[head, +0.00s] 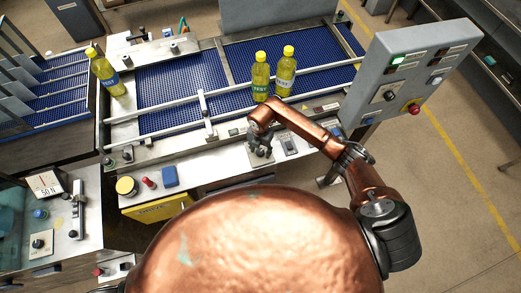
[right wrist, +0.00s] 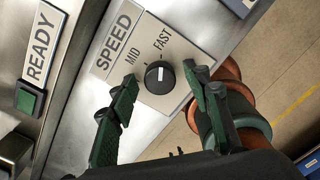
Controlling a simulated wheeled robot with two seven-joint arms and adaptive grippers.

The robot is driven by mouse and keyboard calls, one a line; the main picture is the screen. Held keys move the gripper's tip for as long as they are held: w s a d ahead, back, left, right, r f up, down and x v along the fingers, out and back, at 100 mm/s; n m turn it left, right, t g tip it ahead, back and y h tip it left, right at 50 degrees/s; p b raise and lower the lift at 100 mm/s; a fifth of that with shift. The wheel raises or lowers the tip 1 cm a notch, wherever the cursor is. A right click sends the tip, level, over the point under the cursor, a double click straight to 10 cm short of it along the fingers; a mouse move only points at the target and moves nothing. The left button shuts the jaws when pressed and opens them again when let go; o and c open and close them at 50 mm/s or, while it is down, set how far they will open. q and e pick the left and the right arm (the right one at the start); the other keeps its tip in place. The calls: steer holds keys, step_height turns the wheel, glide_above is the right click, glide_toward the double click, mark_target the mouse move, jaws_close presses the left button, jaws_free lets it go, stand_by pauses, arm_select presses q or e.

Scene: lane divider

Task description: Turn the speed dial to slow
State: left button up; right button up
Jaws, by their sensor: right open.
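The speed dial (right wrist: 160,77) is a round black knob with a white mark, on a pale plate (right wrist: 108,62) lettered SPEED. MID and FAST are legible beside it; no SLOW label shows. I cannot tell exactly which setting the mark points to. My right gripper (right wrist: 159,76) is open, with one green finger on each side of the knob and no clear contact. In the head view my right gripper (head: 261,158) points down at the front ledge of the conveyor and hides the dial. My left gripper is not in view.
A green READY button (right wrist: 30,100) sits left of the dial. Bottles (head: 286,73) of yellow-green liquid stand on the blue conveyor (head: 180,88) behind my arm. A grey control box (head: 405,75) with a red button stands to the right. Open floor (head: 445,210) lies at right.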

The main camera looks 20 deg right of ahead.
steer(key=c, duration=1.1)
steer(key=shift+c, duration=0.2)
